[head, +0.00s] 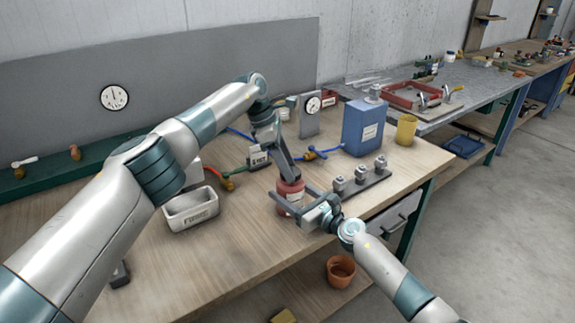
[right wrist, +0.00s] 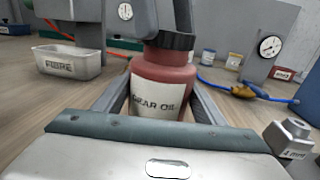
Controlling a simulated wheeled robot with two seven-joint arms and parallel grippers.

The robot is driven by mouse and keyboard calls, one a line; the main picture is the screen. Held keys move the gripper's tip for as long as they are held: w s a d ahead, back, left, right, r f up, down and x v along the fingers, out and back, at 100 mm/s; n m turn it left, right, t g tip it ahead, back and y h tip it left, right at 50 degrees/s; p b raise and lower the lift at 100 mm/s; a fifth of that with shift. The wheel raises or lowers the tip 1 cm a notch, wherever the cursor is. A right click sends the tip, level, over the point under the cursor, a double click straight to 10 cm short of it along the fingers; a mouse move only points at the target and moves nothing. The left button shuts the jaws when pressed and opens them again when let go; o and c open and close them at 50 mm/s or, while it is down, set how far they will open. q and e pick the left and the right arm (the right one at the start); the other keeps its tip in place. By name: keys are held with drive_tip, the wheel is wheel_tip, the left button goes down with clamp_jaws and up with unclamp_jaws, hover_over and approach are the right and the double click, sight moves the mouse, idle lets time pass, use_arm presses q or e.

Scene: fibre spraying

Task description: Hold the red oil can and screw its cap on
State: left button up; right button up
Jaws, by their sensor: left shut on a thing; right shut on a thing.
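The red oil can (head: 289,193) stands upright on the wooden bench, near its front edge. In the right wrist view the can (right wrist: 163,78) shows a white "GEAR OIL" label. My right gripper (head: 288,203) is shut on the can's body, one finger on each side. A black cap (right wrist: 176,40) sits at the can's top. My left gripper (head: 288,176) reaches down from above and is shut on the cap, its fingers partly covering it. How far the cap is threaded cannot be seen.
A white "FIBRE" tray (head: 190,209) is left of the can. A mount with several metal fittings (head: 361,180) is close on the right. Behind stand a blue tank (head: 364,127), a gauge (head: 311,110) and hoses (head: 318,154). The front left bench is mostly clear.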

use_arm(q)
drive_tip(key=shift+f, duration=0.45)
drive_tip(key=o, duration=0.6)
use_arm(e)
drive_tip(key=c, duration=0.6)
use_arm(q)
drive_tip(key=o, duration=0.4)
use_arm(e)
drive_tip(key=shift+o, duration=0.2)
use_arm(q)
drive_tip(key=shift+r, duration=0.1)
drive_tip(key=shift+r, duration=2.15)
drive_tip(key=shift+o, duration=0.2)
drive_tip(key=o, duration=0.5)
